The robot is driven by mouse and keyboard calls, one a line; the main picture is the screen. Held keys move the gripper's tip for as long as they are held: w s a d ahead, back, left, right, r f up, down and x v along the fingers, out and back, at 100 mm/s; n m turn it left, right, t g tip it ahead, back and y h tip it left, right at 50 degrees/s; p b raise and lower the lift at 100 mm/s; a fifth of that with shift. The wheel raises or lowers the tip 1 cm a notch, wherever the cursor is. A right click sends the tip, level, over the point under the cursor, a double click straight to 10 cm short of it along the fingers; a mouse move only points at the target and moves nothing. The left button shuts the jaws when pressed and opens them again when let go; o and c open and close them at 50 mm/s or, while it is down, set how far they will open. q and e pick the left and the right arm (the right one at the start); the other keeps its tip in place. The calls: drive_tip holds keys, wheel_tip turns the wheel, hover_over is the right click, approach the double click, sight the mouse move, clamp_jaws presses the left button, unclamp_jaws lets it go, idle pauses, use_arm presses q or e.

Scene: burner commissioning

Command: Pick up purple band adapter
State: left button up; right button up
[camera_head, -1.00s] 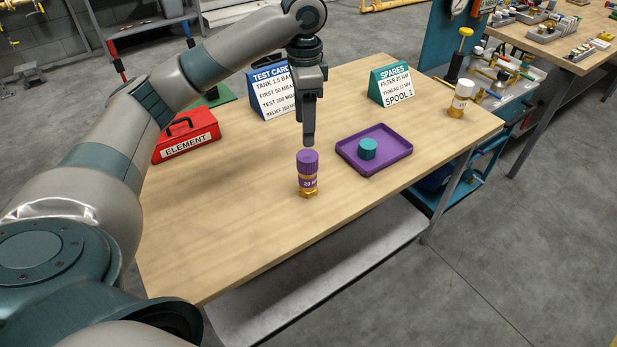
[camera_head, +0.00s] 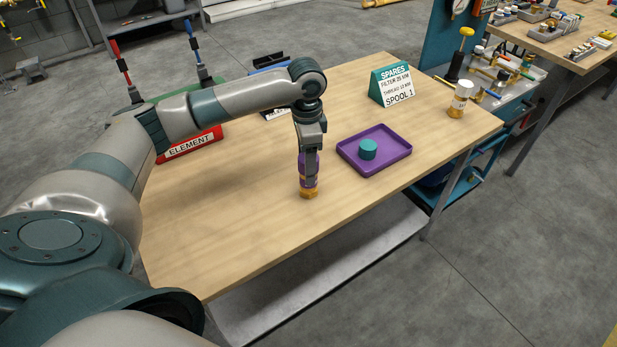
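The purple band adapter (camera_head: 304,188) stands upright on the wooden table, with a purple top, a label band and a gold base. My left gripper (camera_head: 309,178) points down over it, its fingers at the height of the purple part and covering much of it. I cannot tell whether the fingers are closed on the adapter or still apart. My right gripper is not in view.
A purple tray (camera_head: 397,160) holding a teal cylinder (camera_head: 368,149) lies right of the adapter. The green SPARES sign (camera_head: 391,84) and a white-topped gold fitting (camera_head: 459,99) stand farther back. The red ELEMENT box (camera_head: 192,147) is partly behind my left arm. The front tabletop is clear.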

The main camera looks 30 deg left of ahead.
use_arm(q)
drive_tip(key=shift+f, duration=0.15)
drive_tip(key=shift+d+f+p, duration=0.1)
drive_tip(key=shift+f+p, duration=0.25)
drive_tip(key=shift+p, duration=0.05)
wheel_tip(320, 180, down, 3)
drive_tip(key=shift+w+d+p, duration=0.1)
drive_tip(key=shift+w+p, duration=0.05)
drive_tip(key=shift+p, duration=0.5)
drive_tip(key=shift+f, duration=0.7)
drive_tip(key=shift+r, duration=0.1)
drive_tip(key=c, duration=1.4)
drive_tip(key=shift+o, duration=0.2)
